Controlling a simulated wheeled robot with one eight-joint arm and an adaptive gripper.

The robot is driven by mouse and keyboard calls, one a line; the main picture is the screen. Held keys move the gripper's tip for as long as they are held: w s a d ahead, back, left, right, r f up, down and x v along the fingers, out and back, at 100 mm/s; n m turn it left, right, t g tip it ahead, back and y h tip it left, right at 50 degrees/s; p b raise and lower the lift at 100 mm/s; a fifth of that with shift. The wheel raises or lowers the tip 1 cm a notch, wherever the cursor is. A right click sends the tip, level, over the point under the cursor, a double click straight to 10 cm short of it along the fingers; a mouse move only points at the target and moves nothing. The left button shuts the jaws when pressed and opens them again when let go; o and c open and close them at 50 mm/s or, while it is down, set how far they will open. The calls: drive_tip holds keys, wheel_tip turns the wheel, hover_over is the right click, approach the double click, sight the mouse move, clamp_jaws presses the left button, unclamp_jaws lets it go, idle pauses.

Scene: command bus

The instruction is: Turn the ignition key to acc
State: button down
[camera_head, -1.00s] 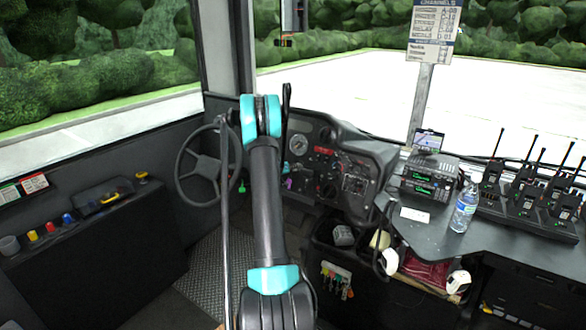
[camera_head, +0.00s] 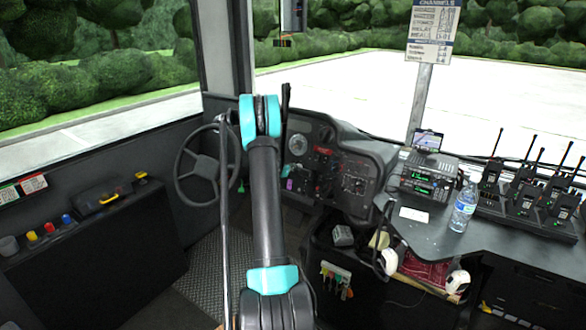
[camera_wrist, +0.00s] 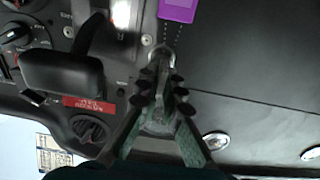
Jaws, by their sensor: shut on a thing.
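In the wrist view my gripper (camera_wrist: 163,72) points at the dark dash panel. Its two fingers come together at a small silvery piece (camera_wrist: 161,55), which looks like the ignition key in its lock; the fingertips largely cover it. A purple tag (camera_wrist: 178,9) lies just beyond the fingertips, with thin dotted lines running from it toward them. The tag also shows in the head view as a small purple patch (camera_head: 289,184) on the dash. The key's angle and any position marks cannot be made out.
In the wrist view a dark lever or handle (camera_wrist: 62,72) stands close left of my fingers, with a red label (camera_wrist: 88,103) and round knobs near it. The panel to the right is mostly bare. In the head view the steering wheel (camera_head: 203,165) is left of my arm.

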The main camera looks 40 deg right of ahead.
idle(0.3)
drive_tip(key=c, duration=1.7)
unclamp_jaws()
drive_tip(key=shift+d, duration=0.1)
drive_tip(key=v, duration=1.2)
